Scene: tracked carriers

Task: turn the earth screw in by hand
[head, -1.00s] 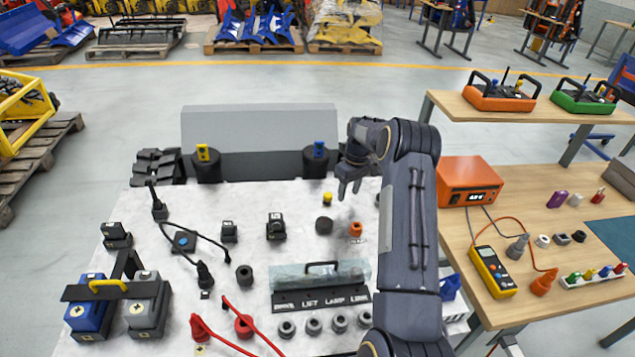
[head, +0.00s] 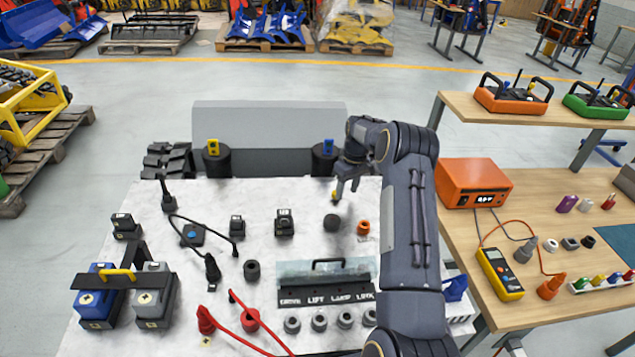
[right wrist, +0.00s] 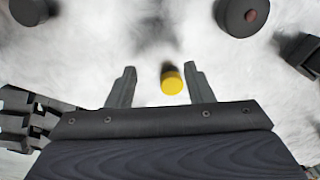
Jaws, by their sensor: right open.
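A small yellow round knob, seemingly the earth screw (head: 335,196), stands at the back of the white worktop, partly hidden by my gripper. My right gripper (head: 346,189) comes down over it from the right, fingers apart. In the right wrist view the yellow knob (right wrist: 172,83) shows between the two open fingers (right wrist: 160,80), nearer the right-hand finger. A gap shows on both sides, and I see no grip on it. How far the tips are above the worktop is hard to tell. My left gripper is not in view.
A black round knob (head: 332,222) and an orange fitting (head: 363,228) stand close in front. Black posts with yellow (head: 213,148) and blue (head: 328,147) tops stand behind. A labelled black socket strip (head: 325,293) and red cables (head: 251,319) lie nearer.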

